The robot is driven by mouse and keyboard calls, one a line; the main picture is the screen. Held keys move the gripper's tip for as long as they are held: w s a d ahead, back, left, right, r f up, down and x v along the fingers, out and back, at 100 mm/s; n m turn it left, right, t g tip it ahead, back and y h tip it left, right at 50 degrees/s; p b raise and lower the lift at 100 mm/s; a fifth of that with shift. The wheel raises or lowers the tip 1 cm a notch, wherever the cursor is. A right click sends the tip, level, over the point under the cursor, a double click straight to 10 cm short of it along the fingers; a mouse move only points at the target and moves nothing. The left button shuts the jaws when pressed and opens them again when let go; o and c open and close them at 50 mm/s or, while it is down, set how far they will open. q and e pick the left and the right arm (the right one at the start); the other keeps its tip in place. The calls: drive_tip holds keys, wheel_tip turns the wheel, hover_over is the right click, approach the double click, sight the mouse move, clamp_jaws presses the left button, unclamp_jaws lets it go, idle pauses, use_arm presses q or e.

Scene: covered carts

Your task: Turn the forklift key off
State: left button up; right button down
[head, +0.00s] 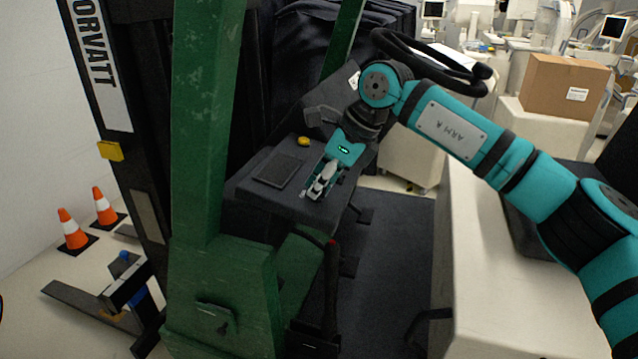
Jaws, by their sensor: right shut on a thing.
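The forklift (205,120) stands on the left, with green posts and a black dash panel (240,199). My right gripper (314,193) reaches down to the right part of the dash panel, its fingers closed together at the surface. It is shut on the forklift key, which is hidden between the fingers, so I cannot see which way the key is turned. My left gripper is not in view.
A yellow knob (303,141) sits on the dash behind the gripper. A black steering wheel (425,62) is beyond my right arm. A lever with a red tip (331,262) stands in front. A cardboard box (563,86) rests on a covered cart at the right. Orange cones (72,230) stand at left.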

drive_tip(key=c, duration=1.4)
unclamp_jaws()
drive_tip(key=shift+c, duration=0.2)
drive_tip(key=shift+r, duration=0.1)
drive_tip(key=v, duration=1.2)
drive_tip(key=shift+s, duration=0.1)
